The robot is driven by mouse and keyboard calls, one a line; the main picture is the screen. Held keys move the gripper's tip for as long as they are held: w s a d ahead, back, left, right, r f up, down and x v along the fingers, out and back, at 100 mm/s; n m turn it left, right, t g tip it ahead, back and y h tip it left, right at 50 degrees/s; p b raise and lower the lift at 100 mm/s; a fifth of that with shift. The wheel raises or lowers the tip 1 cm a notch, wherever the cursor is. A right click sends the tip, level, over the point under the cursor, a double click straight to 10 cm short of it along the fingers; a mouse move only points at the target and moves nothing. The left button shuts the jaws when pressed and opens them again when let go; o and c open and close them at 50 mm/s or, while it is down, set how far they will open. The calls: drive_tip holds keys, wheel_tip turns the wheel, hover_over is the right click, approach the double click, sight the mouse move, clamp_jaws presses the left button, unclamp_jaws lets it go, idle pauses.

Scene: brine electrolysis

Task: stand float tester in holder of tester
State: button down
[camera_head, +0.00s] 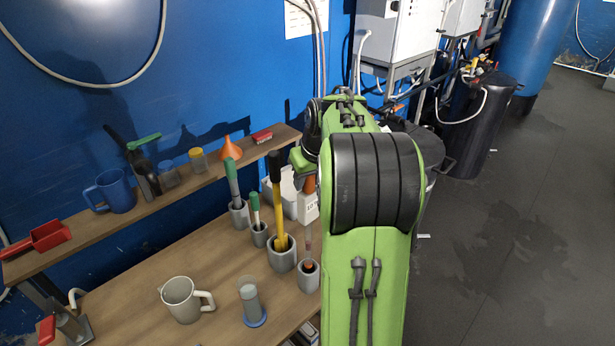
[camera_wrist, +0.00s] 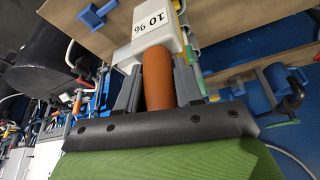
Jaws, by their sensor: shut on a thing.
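In the head view, the float tester (camera_head: 308,207) hangs upright at the right end of the bench, with a thin stem below the box. My gripper (camera_wrist: 158,84) is shut on the orange-brown handle, one grey finger on each side. The grey cup-shaped holder (camera_head: 309,280) stands directly below, with an orange-brown end at its mouth. I cannot tell how deep that end sits. My arm hides most of the gripper in the head view.
Grey cups with a yellow-handled tool (camera_head: 278,215) and green-handled tools (camera_head: 233,182) stand close to the left. A beige jug (camera_head: 184,300) and a clear cylinder (camera_head: 250,303) stand in front. A shelf (camera_head: 150,212) with a blue mug (camera_head: 113,191) runs along the wall.

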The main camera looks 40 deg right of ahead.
sight(308, 206)
drive_tip(key=shift+f+b, duration=3.5)
drive_tip(key=shift+f, duration=1)
drive_tip(key=c, duration=0.7)
unclamp_jaws()
drive_tip(key=shift+o, duration=0.2)
drive_tip(key=p+v, duration=0.3)
drive_tip(key=v, duration=1.3)
drive_tip(key=shift+p, duration=0.4)
drive_tip(key=shift+a+f, duration=0.1)
drive_tip(key=shift+f, duration=0.05)
